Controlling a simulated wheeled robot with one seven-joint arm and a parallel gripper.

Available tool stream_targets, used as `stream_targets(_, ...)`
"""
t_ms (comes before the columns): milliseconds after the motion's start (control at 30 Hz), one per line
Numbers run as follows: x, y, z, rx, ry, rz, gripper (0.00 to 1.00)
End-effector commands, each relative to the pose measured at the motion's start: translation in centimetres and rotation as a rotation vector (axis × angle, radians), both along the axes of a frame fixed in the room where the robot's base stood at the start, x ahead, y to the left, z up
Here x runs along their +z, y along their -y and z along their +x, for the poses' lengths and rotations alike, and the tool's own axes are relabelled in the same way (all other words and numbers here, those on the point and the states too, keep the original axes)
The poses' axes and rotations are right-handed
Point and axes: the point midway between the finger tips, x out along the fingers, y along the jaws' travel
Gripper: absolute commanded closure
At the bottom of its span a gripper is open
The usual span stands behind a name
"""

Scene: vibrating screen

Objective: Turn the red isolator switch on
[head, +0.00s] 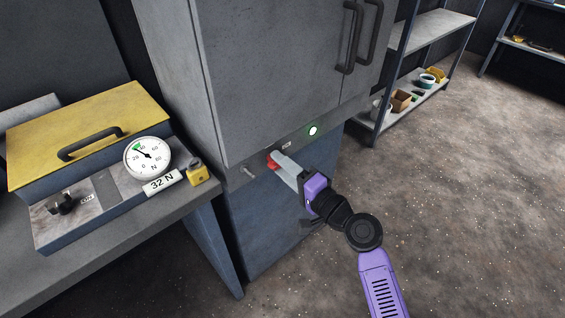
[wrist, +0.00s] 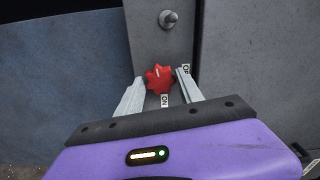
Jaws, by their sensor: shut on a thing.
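The red isolator switch (head: 271,162) is a small knob on the grey strip below the cabinet doors. In the wrist view the red switch (wrist: 159,79) is a lobed knob with a white mark, between my two pale fingers. An ON label (wrist: 164,101) is below it in that view, and an OFF label (wrist: 186,70) is to its right, partly covered by a finger. My gripper (head: 277,160) reaches the panel from the front and is shut on the switch. The knob's exact angle is hard to tell.
A green lamp (head: 313,131) glows on the strip, right of the switch. A metal stud (head: 249,171) sticks out to its left. A bench with a yellow-lidded box (head: 75,125) and a dial gauge (head: 147,157) stands left. The floor at right is clear.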

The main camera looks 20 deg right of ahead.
Motion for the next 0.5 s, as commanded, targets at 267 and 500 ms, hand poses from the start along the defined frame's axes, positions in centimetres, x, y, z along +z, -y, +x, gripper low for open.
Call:
stream_targets(267, -0.03, 0.13, -0.03, -0.002, -0.043, 0.128, 0.97)
stream_targets(500, -0.11, 0.15, -0.04, -0.003, -0.056, 0.169, 0.97)
